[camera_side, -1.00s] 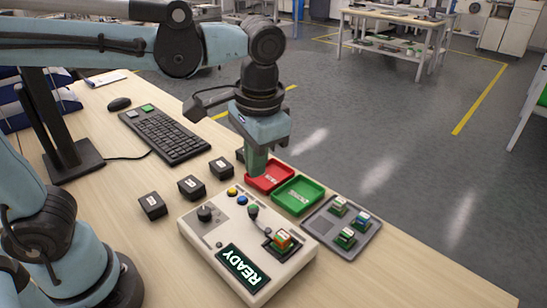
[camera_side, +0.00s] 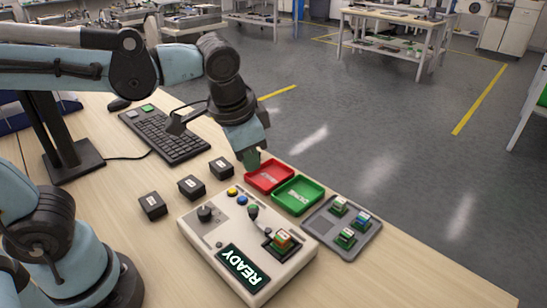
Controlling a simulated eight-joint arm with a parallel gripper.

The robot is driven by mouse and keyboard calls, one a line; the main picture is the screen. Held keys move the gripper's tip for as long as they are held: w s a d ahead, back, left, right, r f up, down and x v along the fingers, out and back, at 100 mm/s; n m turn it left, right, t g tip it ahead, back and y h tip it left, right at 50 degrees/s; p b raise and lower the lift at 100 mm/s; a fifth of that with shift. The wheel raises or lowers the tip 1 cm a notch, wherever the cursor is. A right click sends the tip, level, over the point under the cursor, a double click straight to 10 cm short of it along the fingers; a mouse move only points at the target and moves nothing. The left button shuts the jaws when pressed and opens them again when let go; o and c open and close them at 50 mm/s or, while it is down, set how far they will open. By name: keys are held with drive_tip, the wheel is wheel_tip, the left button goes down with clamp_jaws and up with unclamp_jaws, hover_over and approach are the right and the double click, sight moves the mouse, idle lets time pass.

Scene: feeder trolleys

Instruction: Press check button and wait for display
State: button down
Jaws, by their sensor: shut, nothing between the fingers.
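The test box (camera_side: 208,240) is a pale console on the table with a lit display (camera_side: 243,268) reading READY. Which one is the check button I cannot tell. A small orange and green part (camera_side: 282,240) sits in the box's dark socket. My gripper (camera_side: 252,163) is shut and empty, tilted, above and behind the box near the red tray (camera_side: 289,176).
A green tray (camera_side: 318,190) lies beside the red one. A grey tray (camera_side: 370,243) holds several small parts. Several black blocks (camera_side: 153,206) stand left of the box. A keyboard (camera_side: 165,138) and a monitor stand (camera_side: 68,152) are behind. The front right tabletop is clear.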

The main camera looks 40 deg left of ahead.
sight(242, 199)
drive_tip(key=shift+w+a+f+m+t, duration=0.1)
drive_tip(key=shift+a+f+m+t, duration=0.15)
drive_tip(key=shift+a+m+t, duration=0.55)
drive_tip(key=shift+w+a+f+m+t, duration=0.1)
drive_tip(key=shift+a+f+m+t, duration=0.25)
drive_tip(key=shift+a+t, duration=0.75)
drive_tip(key=shift+w+a+f+m+t, duration=0.1)
drive_tip(key=shift+a+f+m+t, duration=0.05)
drive_tip(key=shift+a+m+t, duration=0.8)
drive_tip(key=shift+d, duration=0.25)
drive_tip(key=shift+f, duration=4.35)
drive_tip(key=shift+f, duration=0.2)
drive_tip(key=shift+f, duration=0.25)
